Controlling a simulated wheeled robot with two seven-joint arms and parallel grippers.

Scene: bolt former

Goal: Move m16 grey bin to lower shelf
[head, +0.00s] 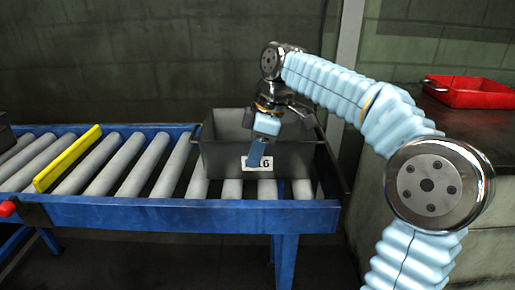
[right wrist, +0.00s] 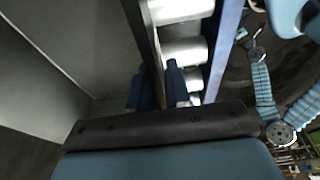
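The grey bin (head: 222,160) stands upright on the rollers at the right end of the blue conveyor. Its front wall carries a white label partly hidden by my gripper, with a "6" and "G" showing. My right gripper (head: 259,155) points down at this front wall, one blue finger outside it over the label. In the right wrist view, the two blue fingers of my right gripper (right wrist: 158,90) lie on either side of the bin's dark wall (right wrist: 148,45), close together with the wall between them. The inner finger is hidden in the head view. My left gripper is not in view.
The conveyor (head: 180,213) has a yellow bar (head: 67,158) across its rollers to the left, with bare rollers between bar and bin. Part of a dark bin (head: 5,135) shows at the far left. A red tray (head: 470,92) sits on the dark counter at right.

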